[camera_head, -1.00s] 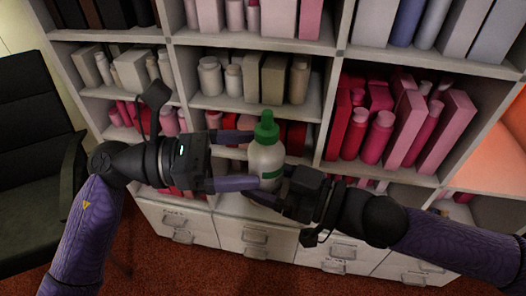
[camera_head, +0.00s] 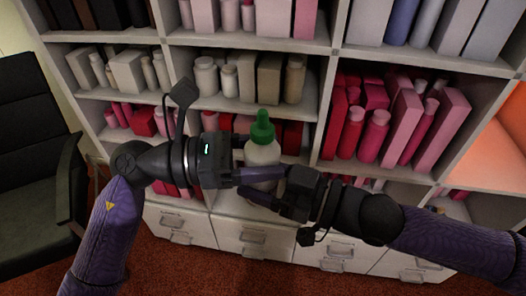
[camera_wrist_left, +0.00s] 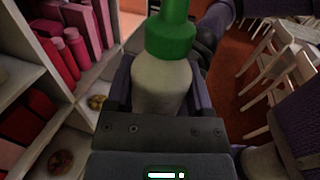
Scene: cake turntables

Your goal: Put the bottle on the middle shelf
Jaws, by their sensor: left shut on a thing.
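The white bottle with a green cap (camera_head: 263,152) is upright in front of the shelf unit's middle column. It also shows close up in the left wrist view (camera_wrist_left: 162,88). My left gripper (camera_head: 262,174) is shut on the bottle's body, with a finger on each side in the wrist view. My right gripper (camera_head: 272,196) is right beside the bottle's lower part from the right. Its fingers are partly hidden, so its opening is unclear. The middle column's beige-item shelf (camera_head: 245,104) is above and behind the bottle, with containers along it.
Red and pink boxes and bottles (camera_head: 372,135) fill the compartment to the right. Drawers (camera_head: 240,232) are below. A black chair (camera_head: 30,130) stands at the left. The wrist view shows wooden chairs (camera_wrist_left: 275,70) on the right.

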